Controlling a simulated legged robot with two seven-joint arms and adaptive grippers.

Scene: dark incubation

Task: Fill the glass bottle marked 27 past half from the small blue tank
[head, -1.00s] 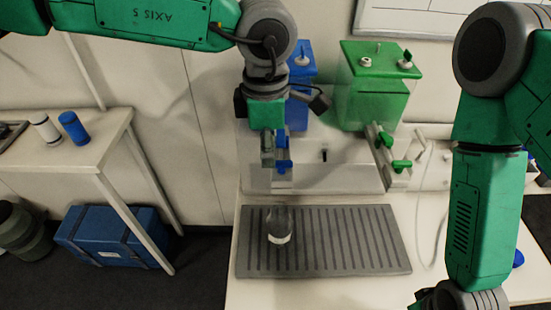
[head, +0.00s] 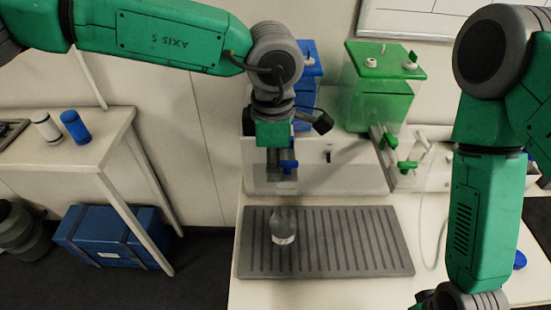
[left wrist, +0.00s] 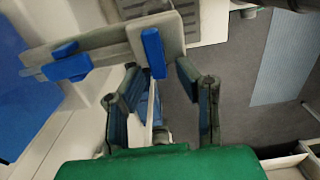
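A clear glass bottle (head: 284,228) with a white label stands upright on the grey slatted tray (head: 390,262); I cannot read its number. The small blue tank (head: 309,60) stands behind it, partly hidden by my left arm. Its blue tap (head: 290,167) shows above and behind the bottle. My left gripper (head: 281,160) points down at this tap. In the left wrist view my left gripper (left wrist: 158,72) has its fingers apart, with the upright blue tap handle (left wrist: 153,52) between or just beyond the tips; contact is unclear.
A larger green tank (head: 384,85) with green taps stands to the right of the blue one. My right arm fills the right side. A side table (head: 80,152) at left holds a white and a blue container. A blue case (head: 112,238) lies beneath.

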